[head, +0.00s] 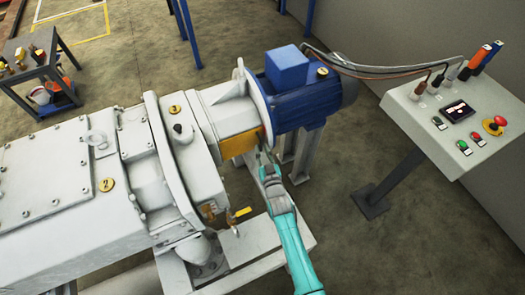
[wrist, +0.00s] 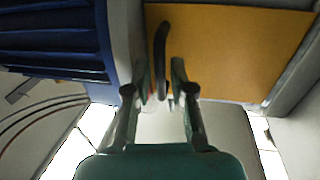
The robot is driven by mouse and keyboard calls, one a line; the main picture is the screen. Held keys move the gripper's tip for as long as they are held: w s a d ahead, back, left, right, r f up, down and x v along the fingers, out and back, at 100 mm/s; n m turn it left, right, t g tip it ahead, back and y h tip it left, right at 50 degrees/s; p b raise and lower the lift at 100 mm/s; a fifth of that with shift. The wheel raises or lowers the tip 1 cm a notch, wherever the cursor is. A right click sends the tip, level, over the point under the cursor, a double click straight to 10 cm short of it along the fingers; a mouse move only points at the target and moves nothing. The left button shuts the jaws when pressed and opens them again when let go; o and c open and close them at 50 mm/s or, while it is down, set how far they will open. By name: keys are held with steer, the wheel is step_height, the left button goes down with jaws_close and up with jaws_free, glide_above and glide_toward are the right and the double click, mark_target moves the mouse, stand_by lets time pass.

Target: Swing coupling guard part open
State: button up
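The coupling guard part is an orange-yellow panel (head: 238,143) on the white housing between the pump body and the blue motor in the head view. It fills the upper right of the wrist view (wrist: 235,50) and looks shut. A dark upright handle (wrist: 160,62) stands near its left edge. My gripper (head: 264,160) is just in front of the guard's motor-side edge. In the wrist view my gripper (wrist: 163,72) is open, with one finger on each side of the handle. Gaps show between the fingers and the handle.
The blue motor (head: 310,100) is close to the right of the guard. A brass valve (head: 236,214) sits low on the pump, left of my arm. A control panel (head: 455,115) stands at the right. Floor is clear between panel and pump frame.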

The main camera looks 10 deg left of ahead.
jaws_close()
steer(key=shift+s, duration=0.1)
